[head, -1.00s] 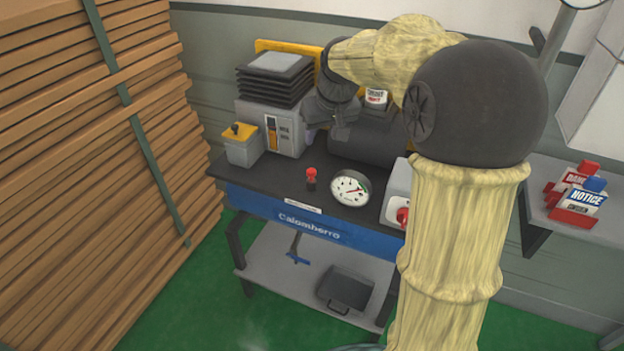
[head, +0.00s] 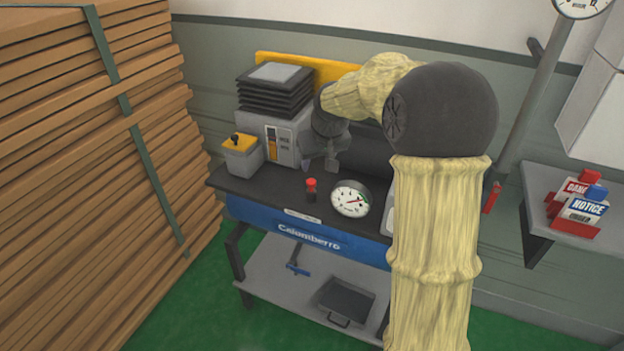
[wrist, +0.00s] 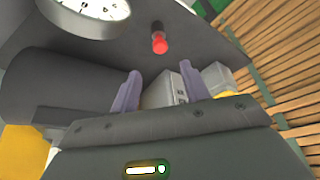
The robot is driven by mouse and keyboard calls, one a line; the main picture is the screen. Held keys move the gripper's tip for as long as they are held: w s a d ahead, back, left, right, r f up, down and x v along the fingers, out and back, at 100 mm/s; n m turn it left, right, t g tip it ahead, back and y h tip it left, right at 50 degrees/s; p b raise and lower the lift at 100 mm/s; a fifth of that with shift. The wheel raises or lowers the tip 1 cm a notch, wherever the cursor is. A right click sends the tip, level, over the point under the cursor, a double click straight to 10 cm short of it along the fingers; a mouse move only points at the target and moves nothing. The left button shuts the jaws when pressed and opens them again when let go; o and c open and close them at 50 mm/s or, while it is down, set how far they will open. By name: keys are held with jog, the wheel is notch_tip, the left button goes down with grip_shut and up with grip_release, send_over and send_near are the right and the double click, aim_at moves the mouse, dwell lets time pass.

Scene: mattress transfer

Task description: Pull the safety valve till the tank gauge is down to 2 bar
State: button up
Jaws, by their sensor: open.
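The safety valve (head: 311,184) is a small upright fitting with a red cap on the dark bench top. The round white tank gauge (head: 350,199) stands to its right; its needle points to the upper right, but the figures are too small to read. The dark cylindrical tank (head: 368,152) lies behind, partly hidden by my arm. My gripper (head: 319,164) is open and empty, behind and above the valve. In the wrist view, the red cap (wrist: 159,42) lies beyond the gap between my purple fingers (wrist: 158,82), apart from them. The gauge (wrist: 90,12) is cut off at the top left.
A grey control box (head: 283,140) and a smaller yellow-topped box (head: 242,155) stand left of my gripper. A stack of dark trays (head: 274,88) sits on the control box. Stacked timber (head: 90,180) rises at the left. A shelf with notice signs (head: 583,205) is at the right.

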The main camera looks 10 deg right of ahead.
aim_at(311, 181)
jog(key=x, duration=0.9)
jog(key=shift+f, duration=0.15)
jog(key=shift+c, duration=0.5)
